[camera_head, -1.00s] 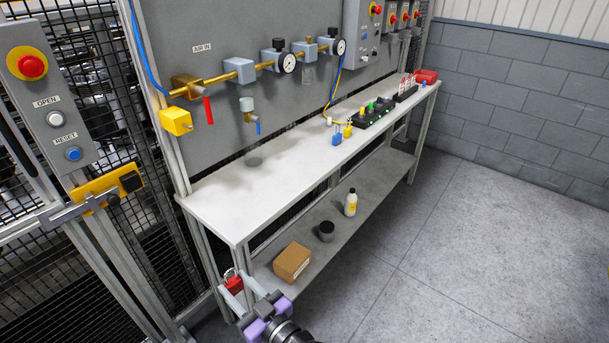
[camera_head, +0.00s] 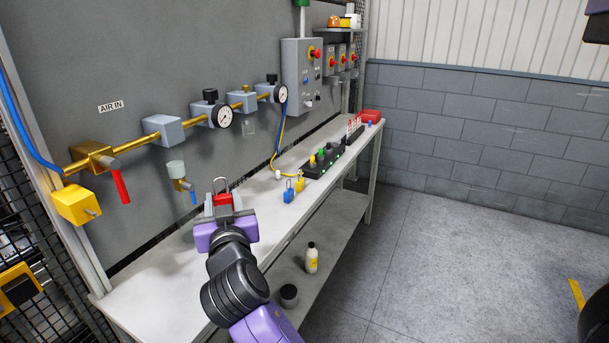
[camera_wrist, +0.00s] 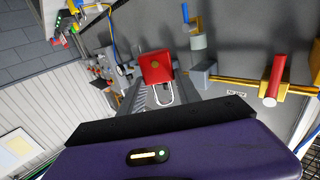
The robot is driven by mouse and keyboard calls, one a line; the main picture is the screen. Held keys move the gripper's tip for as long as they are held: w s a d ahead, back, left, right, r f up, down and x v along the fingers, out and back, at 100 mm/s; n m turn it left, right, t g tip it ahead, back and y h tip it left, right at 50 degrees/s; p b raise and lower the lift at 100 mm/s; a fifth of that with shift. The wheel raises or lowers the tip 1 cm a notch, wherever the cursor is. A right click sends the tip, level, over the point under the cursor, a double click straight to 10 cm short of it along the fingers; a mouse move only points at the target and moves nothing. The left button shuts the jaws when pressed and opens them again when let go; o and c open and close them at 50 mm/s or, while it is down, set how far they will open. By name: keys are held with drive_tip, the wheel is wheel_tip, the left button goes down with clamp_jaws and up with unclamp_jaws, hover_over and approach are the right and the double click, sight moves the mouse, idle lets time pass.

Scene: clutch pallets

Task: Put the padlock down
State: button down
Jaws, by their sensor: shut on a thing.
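My gripper (camera_head: 223,204) is shut on a red padlock (camera_head: 222,199) with a silver shackle pointing up. It holds the padlock above the near part of the white workbench (camera_head: 140,298), in front of the grey panel. In the wrist view the padlock (camera_wrist: 156,67) shows its red body and keyhole face between the fingers, with the shackle toward the gripper body. The exact height over the bench top is hard to tell.
A blue padlock (camera_head: 289,195) and a yellow padlock (camera_head: 299,184) stand on the bench, by a black block with coloured items (camera_head: 322,162). Valves and gauges (camera_head: 224,117) project from the panel. The near bench top is mostly clear.

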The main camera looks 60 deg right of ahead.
drive_tip(key=shift+d+r, duration=0.1)
drive_tip(key=shift+r, duration=0.1)
wheel_tip(320, 180, down, 20)
drive_tip(key=shift+b, duration=0.7)
drive_tip(key=shift+f, duration=0.15)
drive_tip(key=c, duration=0.9)
unclamp_jaws()
drive_tip(key=shift+o, duration=0.2)
